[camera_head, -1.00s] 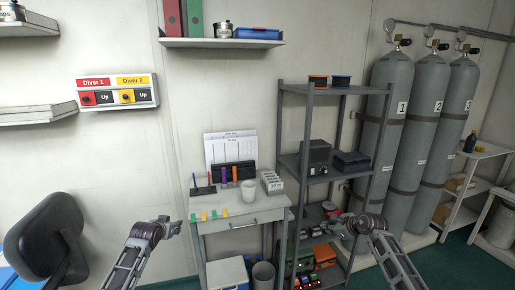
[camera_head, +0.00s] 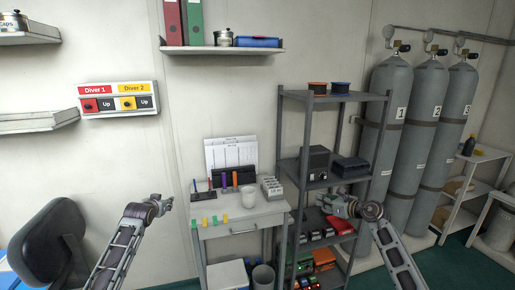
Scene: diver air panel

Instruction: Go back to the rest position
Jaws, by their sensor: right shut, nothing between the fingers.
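My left gripper (camera_head: 162,203) is held in the air left of the small white desk, its arm coming up from the lower left. The fingers are too small and turned to tell whether they are open or shut. My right gripper (camera_head: 323,203) is in front of the grey shelf rack, its arm coming in from the lower right. It is shut and I see nothing held in it. Both grippers appear clear of the furniture, though the right one covers part of the rack's lower shelf.
The white desk (camera_head: 248,218) holds a cup, papers and coloured clips. The grey rack (camera_head: 284,150) carries boxes. Tall grey cylinders (camera_head: 388,120) stand at the right. A Diver 1/Diver 2 panel (camera_head: 118,99) hangs on the wall. A dark chair (camera_head: 45,245) is at lower left.

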